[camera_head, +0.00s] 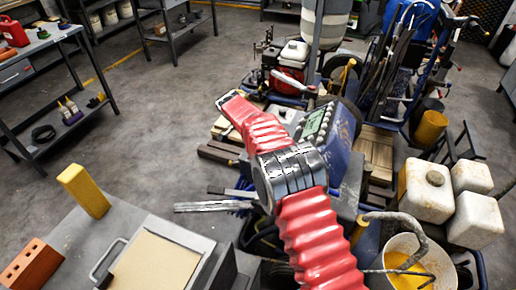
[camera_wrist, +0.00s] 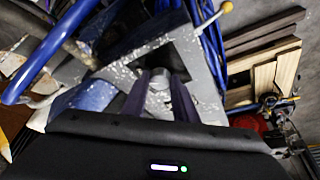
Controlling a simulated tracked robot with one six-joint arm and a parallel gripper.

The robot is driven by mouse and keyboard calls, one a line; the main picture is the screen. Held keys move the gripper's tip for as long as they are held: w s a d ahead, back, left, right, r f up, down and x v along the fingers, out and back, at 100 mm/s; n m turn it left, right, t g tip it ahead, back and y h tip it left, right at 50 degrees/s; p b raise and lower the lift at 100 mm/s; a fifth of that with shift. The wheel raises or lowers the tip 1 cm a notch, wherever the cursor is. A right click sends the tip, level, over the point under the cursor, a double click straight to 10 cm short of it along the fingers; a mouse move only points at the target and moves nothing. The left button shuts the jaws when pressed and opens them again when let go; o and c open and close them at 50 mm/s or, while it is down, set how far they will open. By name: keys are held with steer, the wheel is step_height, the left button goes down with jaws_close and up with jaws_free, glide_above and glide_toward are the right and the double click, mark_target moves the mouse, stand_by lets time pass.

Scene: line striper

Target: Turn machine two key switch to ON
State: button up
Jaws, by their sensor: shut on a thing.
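In the wrist view, the two dark fingers of my gripper (camera_wrist: 160,98) point down at a worn grey metal panel. They are shut on a small grey rounded piece (camera_wrist: 158,84), seemingly the key switch, in front of a dark square recess. Its ON and OFF marks are not readable, so I cannot tell its position. In the head view, a striping machine with a blue body (camera_head: 345,170) and a grey control panel (camera_head: 318,122) stands behind my red arm. I cannot make out my gripper or the key there.
Blue tubes (camera_wrist: 62,50) and a yellow-knobbed lever (camera_wrist: 226,8) are close to my gripper. White jugs (camera_head: 425,190) and a bucket (camera_head: 408,262) crowd the right. A bench with a yellow block (camera_head: 84,190) is at lower left. Open floor (camera_head: 150,120) lies left.

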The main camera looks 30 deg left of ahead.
steer(key=o, duration=1.1)
steer(key=shift+c, duration=0.2)
steer(key=v, duration=1.3)
steer(key=shift+r, duration=0.35)
steer(key=shift+a+n, duration=0.15)
steer(key=shift+n, duration=0.15)
